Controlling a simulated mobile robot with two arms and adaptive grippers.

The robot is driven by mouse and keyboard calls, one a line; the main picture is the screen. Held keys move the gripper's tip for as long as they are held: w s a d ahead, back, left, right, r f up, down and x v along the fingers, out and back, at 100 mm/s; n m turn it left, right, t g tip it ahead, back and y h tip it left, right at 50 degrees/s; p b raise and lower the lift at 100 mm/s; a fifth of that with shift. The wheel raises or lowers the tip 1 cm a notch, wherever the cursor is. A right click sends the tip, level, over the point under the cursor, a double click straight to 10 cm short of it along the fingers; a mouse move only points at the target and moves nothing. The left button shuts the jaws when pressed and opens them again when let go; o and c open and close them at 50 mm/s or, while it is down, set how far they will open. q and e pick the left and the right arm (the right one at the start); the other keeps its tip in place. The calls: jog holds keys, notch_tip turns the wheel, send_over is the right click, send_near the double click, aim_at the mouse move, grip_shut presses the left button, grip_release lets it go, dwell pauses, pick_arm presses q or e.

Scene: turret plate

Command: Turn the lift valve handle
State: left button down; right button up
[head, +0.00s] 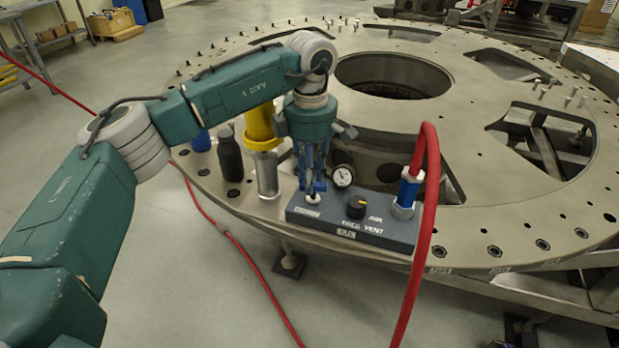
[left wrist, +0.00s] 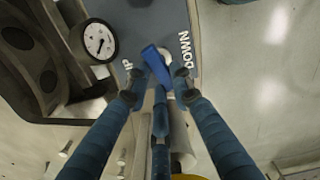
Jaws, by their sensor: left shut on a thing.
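The lift valve handle (left wrist: 155,64) is a small blue lever on the grey control box (head: 350,229). In the left wrist view it slants between the "UP" and "DOWN" labels. In the head view the handle is mostly hidden by my fingers. My left gripper (head: 312,188) points straight down at the left end of the box. In the left wrist view the left gripper (left wrist: 160,92) has its blue fingers closed around the lever. My right gripper is not in view.
The box also carries a black knob (head: 356,206), a pressure gauge (head: 342,175) and a blue fitting (head: 406,190) with a red hose (head: 420,262).

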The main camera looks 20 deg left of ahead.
pick_arm(q)
jog(key=shift+w+r+m, duration=0.1)
jog(key=shift+w+m, duration=0.1)
jog(key=shift+m, duration=1.3)
jog(key=c, duration=1.5)
grip_release()
notch_tip(320, 180, up, 12)
jog(key=shift+s, duration=0.1)
